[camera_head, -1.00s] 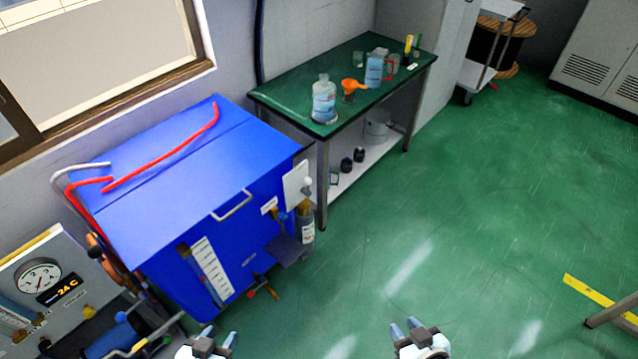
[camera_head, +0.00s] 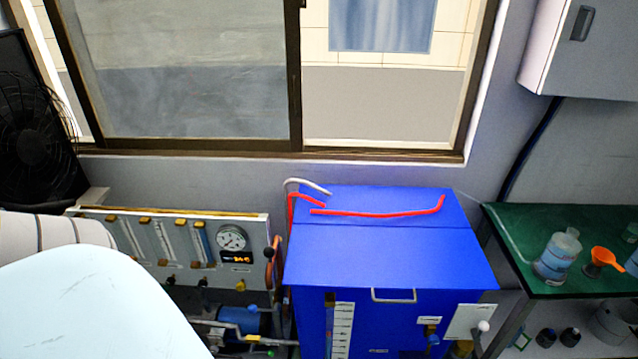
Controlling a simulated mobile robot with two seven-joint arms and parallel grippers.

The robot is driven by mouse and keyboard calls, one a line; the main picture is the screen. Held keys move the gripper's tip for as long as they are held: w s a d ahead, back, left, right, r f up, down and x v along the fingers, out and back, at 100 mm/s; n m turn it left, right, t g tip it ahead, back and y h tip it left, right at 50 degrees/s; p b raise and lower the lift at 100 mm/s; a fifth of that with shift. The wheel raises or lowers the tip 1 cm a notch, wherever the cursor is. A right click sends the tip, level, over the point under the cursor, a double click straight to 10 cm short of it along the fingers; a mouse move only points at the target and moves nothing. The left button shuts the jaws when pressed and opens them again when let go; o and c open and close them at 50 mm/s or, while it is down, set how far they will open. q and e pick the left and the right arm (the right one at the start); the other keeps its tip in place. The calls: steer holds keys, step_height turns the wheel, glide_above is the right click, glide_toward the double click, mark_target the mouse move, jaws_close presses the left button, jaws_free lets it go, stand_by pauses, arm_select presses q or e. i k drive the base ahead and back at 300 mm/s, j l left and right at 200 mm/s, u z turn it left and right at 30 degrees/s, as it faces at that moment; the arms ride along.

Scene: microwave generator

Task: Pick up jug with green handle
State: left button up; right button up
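I see no jug with a green handle in this view. A clear bottle-like container with a blue label (camera_head: 557,256) stands on the green table (camera_head: 522,218) at the right. At the right edge a pale blue container (camera_head: 632,263) is cut off by the frame, and its handle is out of sight. Neither of my grippers is in view.
An orange funnel (camera_head: 607,260) is on the green table. A big blue cabinet (camera_head: 380,257) with a red hose (camera_head: 375,213) on top stands left of it. A gauge panel (camera_head: 190,262) is further left. A wall cabinet (camera_head: 580,50) hangs upper right.

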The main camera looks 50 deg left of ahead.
mark_target(521, 330)
steer(key=u, duration=2.9)
steer(key=z, duration=4.45)
steer(key=i+z, duration=0.3)
steer(key=i, duration=1.2)
